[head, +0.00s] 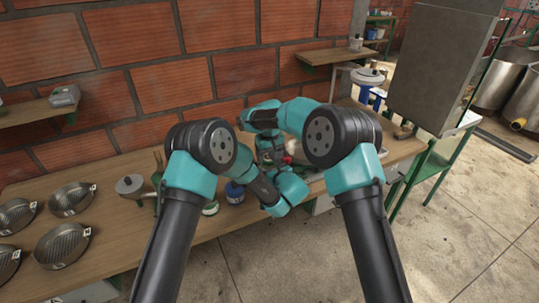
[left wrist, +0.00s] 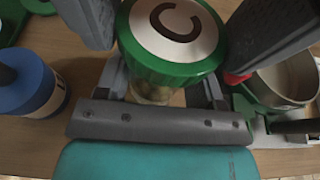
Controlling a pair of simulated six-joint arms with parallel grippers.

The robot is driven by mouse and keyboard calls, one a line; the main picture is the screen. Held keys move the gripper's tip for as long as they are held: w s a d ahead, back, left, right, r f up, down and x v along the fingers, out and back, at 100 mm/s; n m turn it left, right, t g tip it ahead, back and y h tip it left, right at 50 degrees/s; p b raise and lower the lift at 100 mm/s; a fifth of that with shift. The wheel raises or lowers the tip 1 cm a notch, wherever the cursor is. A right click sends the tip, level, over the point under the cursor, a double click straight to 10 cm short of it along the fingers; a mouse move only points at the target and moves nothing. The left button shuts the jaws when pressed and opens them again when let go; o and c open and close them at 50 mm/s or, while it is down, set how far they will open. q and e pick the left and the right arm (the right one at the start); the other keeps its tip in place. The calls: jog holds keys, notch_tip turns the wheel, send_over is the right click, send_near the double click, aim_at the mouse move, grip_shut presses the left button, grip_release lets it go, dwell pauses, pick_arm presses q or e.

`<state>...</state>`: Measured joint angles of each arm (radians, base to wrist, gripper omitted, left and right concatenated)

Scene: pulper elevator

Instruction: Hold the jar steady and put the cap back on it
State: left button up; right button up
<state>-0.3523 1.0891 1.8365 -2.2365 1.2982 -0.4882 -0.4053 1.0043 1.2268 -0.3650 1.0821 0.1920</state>
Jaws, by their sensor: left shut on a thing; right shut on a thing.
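The green cap (left wrist: 172,62) has a pale disc with a dark letter C and faces the left wrist camera. Part of the jar (left wrist: 152,93) shows below it as a pale body. My left gripper (left wrist: 160,88) is shut on the jar, with its fingers on both sides. Two dark jaws of my right gripper (left wrist: 172,25) flank the cap, shut on it. The cap is over the jar's mouth; whether it is seated cannot be told from here. In the head view my arms hide most of the jar and cap.
A blue-lidded jar (left wrist: 30,90) stands left of the held jar; a metal pot (left wrist: 287,80) is to the right. The wooden bench (head: 110,245) holds several round metal pans (head: 66,245) at left. A brick wall (head: 140,60) rises behind. A large grey box (head: 440,65) stands at right.

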jog(key=shift+f, duration=0.4)
jog(key=shift+f, duration=0.8)
dwell(0.5)
jog(key=shift+s+f, duration=0.1)
jog(key=shift+f, duration=0.15)
jog(key=shift+d, duration=0.1)
dwell(0.4)
jog(key=shift+s+r, duration=0.1)
jog(key=shift+r, duration=0.15)
jog(key=shift+s+r, duration=0.1)
jog(key=shift+r, duration=0.15)
dwell(0.7)
jog(key=shift+w+f, duration=0.2)
jog(key=shift+f, duration=0.35)
dwell(1.6)
jog(key=shift+s+r, duration=0.15)
jog(key=shift+r, duration=0.45)
dwell(1.6)
